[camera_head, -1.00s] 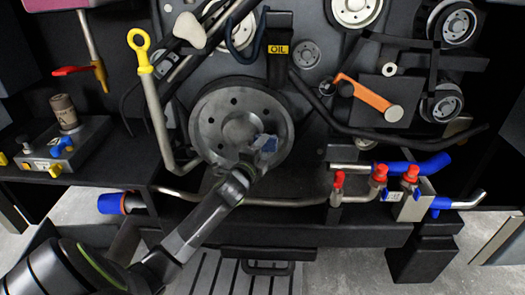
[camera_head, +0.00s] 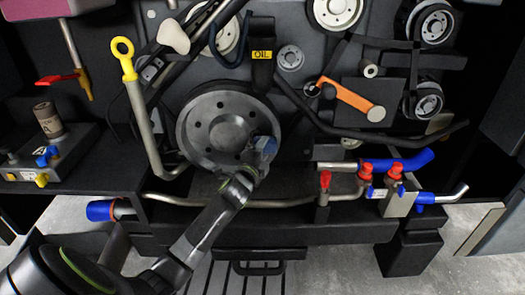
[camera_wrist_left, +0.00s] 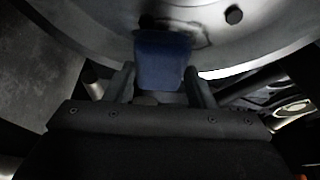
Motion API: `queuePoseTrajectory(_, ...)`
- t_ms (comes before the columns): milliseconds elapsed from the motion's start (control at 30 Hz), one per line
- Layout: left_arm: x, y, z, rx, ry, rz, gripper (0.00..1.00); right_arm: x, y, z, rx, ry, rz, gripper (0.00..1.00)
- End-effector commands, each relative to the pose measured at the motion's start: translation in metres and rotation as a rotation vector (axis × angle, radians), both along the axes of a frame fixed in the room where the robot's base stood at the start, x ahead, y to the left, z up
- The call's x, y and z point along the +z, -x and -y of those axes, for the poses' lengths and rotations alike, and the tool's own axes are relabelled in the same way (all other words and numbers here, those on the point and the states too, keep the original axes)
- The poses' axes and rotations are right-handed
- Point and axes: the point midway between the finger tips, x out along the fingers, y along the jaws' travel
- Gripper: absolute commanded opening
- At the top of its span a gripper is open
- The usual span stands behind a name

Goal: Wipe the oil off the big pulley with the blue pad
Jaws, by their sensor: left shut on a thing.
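The big pulley (camera_head: 222,128) is a grey metal disc with several holes and a round hub, in the middle of the head view. My left gripper (camera_head: 258,160) is shut on the blue pad (camera_head: 266,146) at the pulley's lower right. In the left wrist view the blue pad (camera_wrist_left: 163,62) stands up between the two fingers (camera_wrist_left: 160,85), its far end over the pulley face (camera_wrist_left: 240,35). A dark smear of oil (camera_wrist_left: 178,28) shows on the face around and behind the pad's top. I cannot tell whether the pad presses on the metal. My right gripper is out of view.
A yellow-ringed dipstick tube (camera_head: 136,105) rises left of the pulley. An orange lever (camera_head: 350,98) and a black hose (camera_head: 370,132) lie to the right. Red-handled valves (camera_head: 365,172) and metal pipes run below. A sensor block (camera_head: 48,155) stands on the left ledge.

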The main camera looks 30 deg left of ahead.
Motion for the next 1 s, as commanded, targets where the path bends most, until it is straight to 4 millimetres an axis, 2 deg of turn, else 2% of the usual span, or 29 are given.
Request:
queuePoseTrajectory(400,0.0,0.02,-0.03,0.003,-0.005,-0.004,0.31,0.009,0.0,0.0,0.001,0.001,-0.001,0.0)
queuePoseTrajectory(567,0.003,0.021,-0.032,0.002,-0.003,-0.001,0.31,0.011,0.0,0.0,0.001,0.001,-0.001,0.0)
queuePoseTrajectory(833,0.026,0.02,-0.032,0.001,-0.003,0.0,0.31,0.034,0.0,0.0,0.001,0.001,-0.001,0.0)
queuePoseTrajectory(1000,0.029,0.019,-0.031,0.001,-0.002,0.0,0.31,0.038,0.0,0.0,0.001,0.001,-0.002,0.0)
